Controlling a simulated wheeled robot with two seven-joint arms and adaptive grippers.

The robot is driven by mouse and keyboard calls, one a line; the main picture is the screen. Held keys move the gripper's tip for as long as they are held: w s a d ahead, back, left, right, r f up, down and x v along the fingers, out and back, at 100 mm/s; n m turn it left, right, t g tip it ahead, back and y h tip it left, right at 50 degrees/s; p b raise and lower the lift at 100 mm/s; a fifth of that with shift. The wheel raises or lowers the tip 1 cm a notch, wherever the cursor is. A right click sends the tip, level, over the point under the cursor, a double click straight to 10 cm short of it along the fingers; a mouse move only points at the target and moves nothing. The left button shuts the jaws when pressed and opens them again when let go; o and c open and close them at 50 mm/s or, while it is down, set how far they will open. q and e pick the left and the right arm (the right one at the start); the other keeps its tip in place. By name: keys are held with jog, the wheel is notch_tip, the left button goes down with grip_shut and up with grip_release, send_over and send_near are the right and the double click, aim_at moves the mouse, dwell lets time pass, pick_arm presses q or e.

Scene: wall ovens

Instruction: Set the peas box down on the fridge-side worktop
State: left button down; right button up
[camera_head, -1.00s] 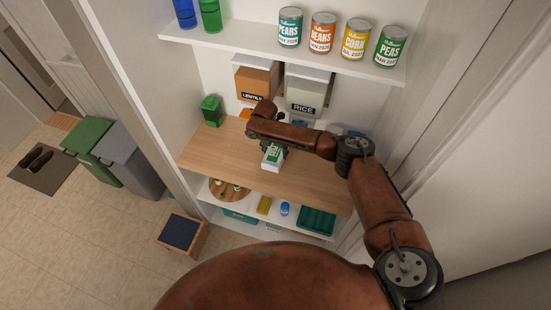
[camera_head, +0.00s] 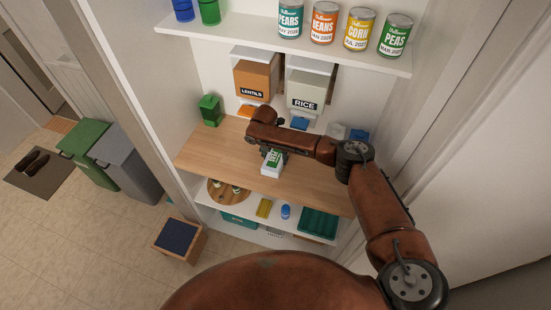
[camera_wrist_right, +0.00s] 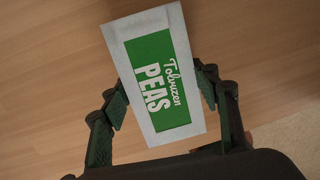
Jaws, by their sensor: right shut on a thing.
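The peas box (camera_head: 271,163) is a small white carton with a green label. It is in my right gripper (camera_head: 276,153), over the front part of a wooden counter (camera_head: 215,155) in a pantry niche. In the right wrist view, the box (camera_wrist_right: 158,75) lies between the two dark fingers of the right gripper (camera_wrist_right: 160,92), its PEAS label facing the camera, with wood grain behind. I cannot tell whether the box touches the wood. No fridge shows, and I cannot identify the fridge-side worktop. My left gripper is not in view.
LENTILS (camera_head: 255,80) and RICE (camera_head: 305,90) dispensers hang behind the counter. A green box (camera_head: 210,110) stands at its left end. Several cans stand on the upper shelf (camera_head: 240,38). Bins (camera_head: 128,160) and a step stool (camera_head: 180,238) are on the floor to the left.

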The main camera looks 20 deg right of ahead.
jog(key=o, duration=1)
jog(key=shift+a, duration=0.1)
jog(key=o, duration=0.4)
jog(key=shift+f, duration=0.1)
jog(key=shift+c, duration=0.2)
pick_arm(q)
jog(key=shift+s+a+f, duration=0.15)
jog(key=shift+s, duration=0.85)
pick_arm(e)
jog(key=shift+o, duration=0.5)
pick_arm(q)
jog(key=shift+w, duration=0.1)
